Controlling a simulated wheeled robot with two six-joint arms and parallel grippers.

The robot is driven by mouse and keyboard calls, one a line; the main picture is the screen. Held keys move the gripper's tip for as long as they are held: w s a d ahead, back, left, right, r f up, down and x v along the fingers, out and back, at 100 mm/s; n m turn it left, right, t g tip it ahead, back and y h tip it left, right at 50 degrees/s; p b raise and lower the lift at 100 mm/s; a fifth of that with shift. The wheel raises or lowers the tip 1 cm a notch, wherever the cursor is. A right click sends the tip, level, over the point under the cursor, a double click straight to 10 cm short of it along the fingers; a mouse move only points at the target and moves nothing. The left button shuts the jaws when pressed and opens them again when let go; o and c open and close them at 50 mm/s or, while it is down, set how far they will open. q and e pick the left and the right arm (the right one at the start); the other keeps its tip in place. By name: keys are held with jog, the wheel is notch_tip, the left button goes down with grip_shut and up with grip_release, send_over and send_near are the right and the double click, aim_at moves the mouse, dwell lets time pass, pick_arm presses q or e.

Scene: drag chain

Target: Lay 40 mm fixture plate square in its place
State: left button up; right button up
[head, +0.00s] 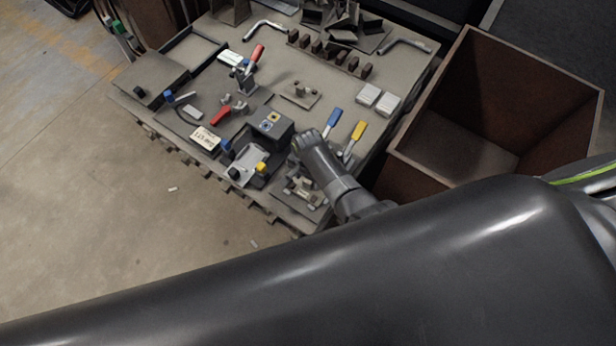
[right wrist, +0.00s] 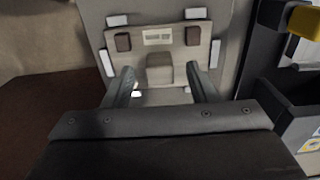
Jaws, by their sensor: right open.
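The fixture plate (right wrist: 170,38) is a pale beige plate with a raised central block, two brown pads and a small label. In the right wrist view it lies between white corner pieces on a larger grey board (right wrist: 91,17). It looks roughly square to them; I cannot tell whether it sits flush. My right gripper (right wrist: 161,72) is open. Its fingers stand on either side of the block, with gaps showing. In the head view the plate (head: 303,194) is at the table's near corner, partly hidden by my right arm. My left gripper is not in view.
A dark box (head: 270,124) and a unit with a yellow knob (head: 261,167) stand left of the plate. Blue (head: 334,118) and yellow (head: 357,131) handles rise behind it. A deep brown bin (head: 490,110) stands right of the table (head: 270,60).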

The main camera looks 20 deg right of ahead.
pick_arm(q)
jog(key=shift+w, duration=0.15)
pick_arm(e)
notch_tip(320, 180, up, 3)
jog(key=shift+p, duration=0.75)
pick_arm(q)
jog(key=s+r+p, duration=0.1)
jog(key=p, duration=0.1)
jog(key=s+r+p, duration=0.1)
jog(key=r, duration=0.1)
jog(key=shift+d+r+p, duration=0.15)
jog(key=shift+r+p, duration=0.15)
jog(key=shift+p, duration=0.1)
pick_arm(e)
notch_tip(320, 180, up, 14)
jog(key=shift+r, duration=0.2)
